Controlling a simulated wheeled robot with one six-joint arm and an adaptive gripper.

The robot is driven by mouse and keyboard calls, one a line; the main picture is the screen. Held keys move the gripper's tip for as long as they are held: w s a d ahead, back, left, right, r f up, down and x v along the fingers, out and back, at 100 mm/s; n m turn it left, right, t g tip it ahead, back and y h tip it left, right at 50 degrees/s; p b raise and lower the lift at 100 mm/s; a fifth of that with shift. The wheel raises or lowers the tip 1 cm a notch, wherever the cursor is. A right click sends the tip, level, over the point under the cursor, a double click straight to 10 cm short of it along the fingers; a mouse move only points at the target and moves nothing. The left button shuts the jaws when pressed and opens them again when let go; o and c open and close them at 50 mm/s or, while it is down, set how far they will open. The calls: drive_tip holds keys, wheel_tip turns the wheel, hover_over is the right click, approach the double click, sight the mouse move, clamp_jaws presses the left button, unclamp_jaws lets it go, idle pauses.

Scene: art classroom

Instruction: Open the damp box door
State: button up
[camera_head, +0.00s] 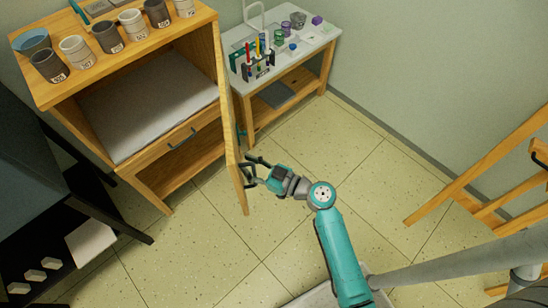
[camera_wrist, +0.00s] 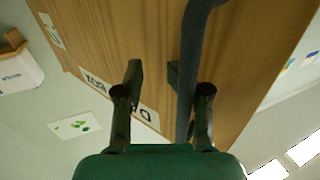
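The damp box is a wooden cabinet (camera_head: 140,62) at upper left in the head view, its front open onto a grey-white inner shelf (camera_head: 150,105). Its wooden door (camera_head: 228,120) stands swung well out from the right side and shows nearly edge-on. My gripper (camera_head: 248,172) is at the door's right face, by the dark handle. In the wrist view the door (camera_wrist: 100,45) fills the upper middle, with a partly hidden label. The dark bar handle (camera_wrist: 198,25) runs down beside the right finger. My gripper's fingers (camera_wrist: 154,72) are apart; contact with the handle is unclear.
Several cups stand on the cabinet top (camera_head: 85,62). A drawer with a handle (camera_head: 180,140) is below the opening. A side table (camera_head: 330,42) with tools and jars stands right of the door. A wooden easel (camera_head: 470,175) is at right. The tiled floor (camera_head: 215,245) in front is clear.

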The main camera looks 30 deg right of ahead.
drive_tip(key=s+d, duration=0.1)
drive_tip(key=d, duration=0.6)
drive_tip(key=shift+s+d, duration=0.2)
drive_tip(key=shift+d, duration=0.05)
idle(0.5)
drive_tip(key=shift+s, duration=0.1)
drive_tip(key=v, duration=1.2)
idle(0.4)
clamp_jaws()
